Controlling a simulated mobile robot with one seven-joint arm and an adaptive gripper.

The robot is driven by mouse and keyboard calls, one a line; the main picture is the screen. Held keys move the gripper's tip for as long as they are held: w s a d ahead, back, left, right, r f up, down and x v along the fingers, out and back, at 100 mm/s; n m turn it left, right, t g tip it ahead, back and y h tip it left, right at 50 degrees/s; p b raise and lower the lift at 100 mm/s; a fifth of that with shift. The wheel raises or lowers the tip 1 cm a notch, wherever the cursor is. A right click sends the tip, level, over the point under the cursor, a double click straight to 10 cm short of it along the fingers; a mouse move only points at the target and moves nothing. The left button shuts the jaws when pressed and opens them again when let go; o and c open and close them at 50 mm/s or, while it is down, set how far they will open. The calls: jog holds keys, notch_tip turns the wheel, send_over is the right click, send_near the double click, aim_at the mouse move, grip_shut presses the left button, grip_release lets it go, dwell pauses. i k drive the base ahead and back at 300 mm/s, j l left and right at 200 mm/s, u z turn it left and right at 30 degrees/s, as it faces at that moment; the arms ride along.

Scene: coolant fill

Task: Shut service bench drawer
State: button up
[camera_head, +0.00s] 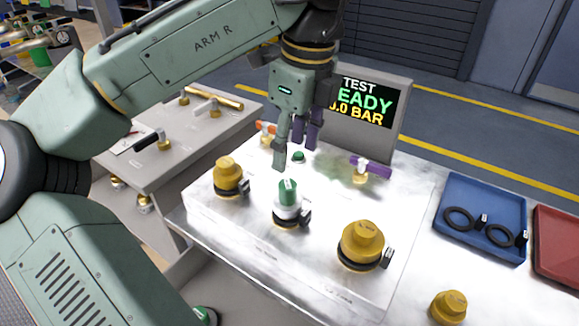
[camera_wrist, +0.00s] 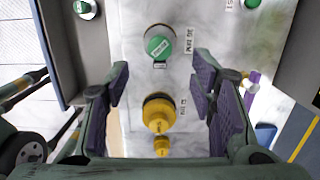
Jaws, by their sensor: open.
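The service bench drawer (camera_head: 185,278) stands pulled out at the bench's front, at the lower left of the head view; my arm hides part of it. In the wrist view its grey wall (camera_wrist: 48,50) shows at the left. A green-capped item (camera_head: 205,316) lies inside, also visible in the wrist view (camera_wrist: 86,8). My gripper (camera_head: 293,150) is open and empty, pointing down above the bench top (camera_head: 215,232), behind the green-and-white cap and apart from the drawer. In the wrist view its purple-padded fingers (camera_wrist: 160,88) are spread wide.
Yellow caps (camera_head: 228,175) (camera_head: 363,245) and a green-and-white cap (camera_head: 288,203) stand on the bench. A purple-handled valve (camera_head: 370,167) and a display (camera_head: 365,105) reading READY are behind. A blue tray (camera_head: 485,200) with black rings and a red tray (camera_head: 560,245) sit right.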

aim_at(199, 279)
jog(key=k, duration=0.95)
